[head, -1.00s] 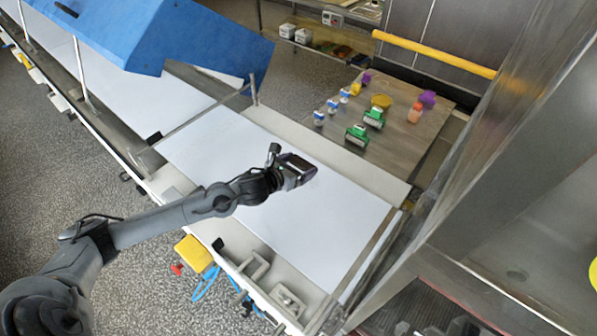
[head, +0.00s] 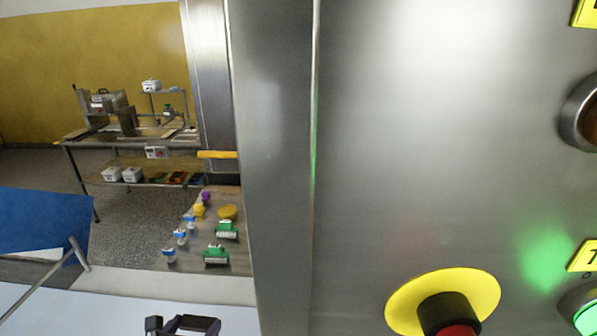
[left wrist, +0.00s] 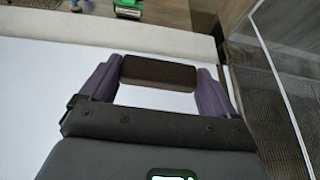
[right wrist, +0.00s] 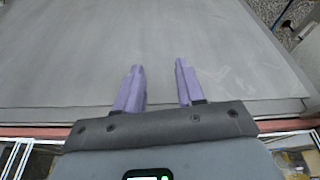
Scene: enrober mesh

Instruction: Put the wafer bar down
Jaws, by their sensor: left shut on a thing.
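The wafer bar (left wrist: 158,72) is a short dark brown block. It lies crosswise between the two purple fingers of my left gripper (head: 183,323), which is shut on it. The white belt surface (left wrist: 45,110) shows below and around the bar in the left wrist view; I cannot tell whether the bar touches it. In the head view the left gripper shows only at the bottom edge, over the white surface. My right gripper (right wrist: 159,72) is open, with nothing between its fingers, over a flat grey sheet (right wrist: 150,40). It is outside the head view.
A steel panel (head: 400,150) with a red and yellow stop button (head: 445,300) fills the right of the head view. Green-handled brushes (head: 216,254) and small bottles (head: 181,237) stand on a board beyond the belt. A blue hood (head: 40,220) is at left.

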